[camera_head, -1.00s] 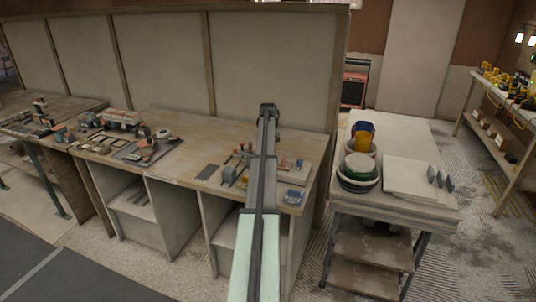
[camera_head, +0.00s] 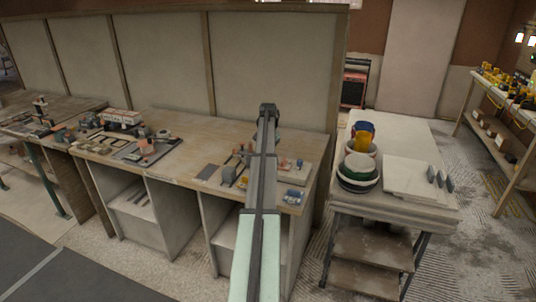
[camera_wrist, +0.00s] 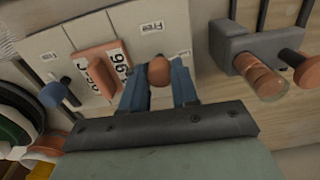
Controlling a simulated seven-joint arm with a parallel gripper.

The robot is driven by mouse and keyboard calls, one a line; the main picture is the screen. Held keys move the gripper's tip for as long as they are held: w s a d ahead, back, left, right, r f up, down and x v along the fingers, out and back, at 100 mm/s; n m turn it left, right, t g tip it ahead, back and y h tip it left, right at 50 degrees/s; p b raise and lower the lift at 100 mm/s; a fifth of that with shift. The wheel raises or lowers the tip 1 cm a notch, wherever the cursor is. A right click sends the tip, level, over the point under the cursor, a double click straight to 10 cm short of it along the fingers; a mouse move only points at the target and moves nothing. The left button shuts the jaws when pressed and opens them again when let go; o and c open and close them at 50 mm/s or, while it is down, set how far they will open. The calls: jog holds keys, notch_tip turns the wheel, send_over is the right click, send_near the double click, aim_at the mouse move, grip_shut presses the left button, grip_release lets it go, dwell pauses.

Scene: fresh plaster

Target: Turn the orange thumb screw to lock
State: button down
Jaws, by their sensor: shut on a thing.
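In the wrist view, an orange rounded knob (camera_wrist: 159,71), which I take to be the thumb screw, sits between the two blue fingers of my gripper (camera_wrist: 159,84). The fingers are closed on it from both sides. Behind it is a pale panel (camera_wrist: 158,22) with small "Free" labels; one is just above the knob. The knob's shaft is hidden from this angle. In the head view, my arm reaches over the bench, and its own links hide the gripper and the knob.
In the wrist view, an orange handle (camera_wrist: 97,75) beside a number label and a blue knob (camera_wrist: 53,95) are left of my fingers. A grey clamp (camera_wrist: 225,42) with a copper-coloured cylinder is right. The wooden bench (camera_head: 222,135) holds several small items; a side table (camera_head: 420,135) carries bowls.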

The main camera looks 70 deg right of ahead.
jog(key=shift+m, duration=0.9)
jog(key=c, duration=0.8)
grip_release()
jog(key=shift+c, duration=0.2)
notch_tip(320, 180, up, 14)
jog(key=shift+f, duration=0.1)
